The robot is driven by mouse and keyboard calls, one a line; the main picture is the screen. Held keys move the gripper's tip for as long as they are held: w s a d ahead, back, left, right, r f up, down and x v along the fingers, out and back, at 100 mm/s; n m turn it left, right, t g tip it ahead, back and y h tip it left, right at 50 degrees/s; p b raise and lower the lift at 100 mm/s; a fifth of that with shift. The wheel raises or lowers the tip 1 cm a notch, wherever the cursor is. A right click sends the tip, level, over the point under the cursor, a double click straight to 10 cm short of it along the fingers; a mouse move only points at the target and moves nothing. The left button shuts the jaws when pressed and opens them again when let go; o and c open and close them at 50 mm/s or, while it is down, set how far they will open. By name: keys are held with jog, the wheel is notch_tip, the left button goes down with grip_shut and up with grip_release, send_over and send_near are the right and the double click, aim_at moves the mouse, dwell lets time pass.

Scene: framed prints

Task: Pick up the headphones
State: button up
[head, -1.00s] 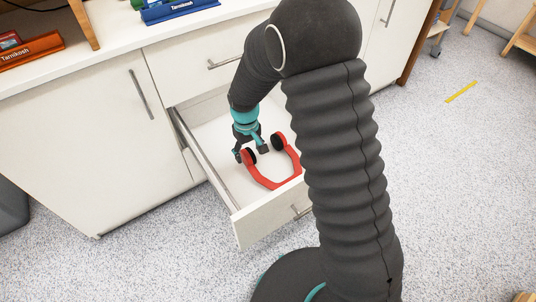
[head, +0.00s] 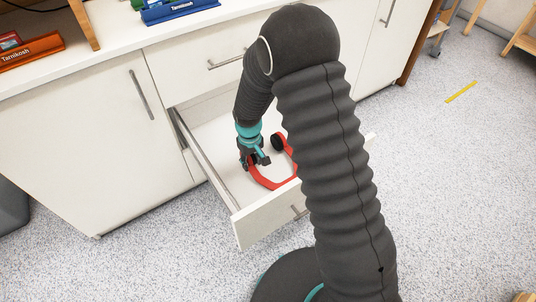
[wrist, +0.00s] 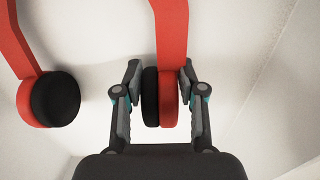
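Red headphones (head: 268,184) with black ear pads lie in the open white drawer (head: 226,190). My gripper (head: 255,163) is down in the drawer at the headphones' left ear cup. In the wrist view, my gripper (wrist: 160,78) has its two fingers apart, one on each side of a red and black ear cup (wrist: 160,97). Small gaps seem to show between the fingers and the cup. The other ear cup (wrist: 50,98) lies to the left, outside the fingers. My arm hides part of the drawer's right side in the head view.
The drawer's left wall (head: 205,160) and front panel (head: 262,220) stand close around the headphones. A white counter (head: 110,50) with name plates is above. Speckled floor (head: 150,245) is clear in front.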

grip_shut()
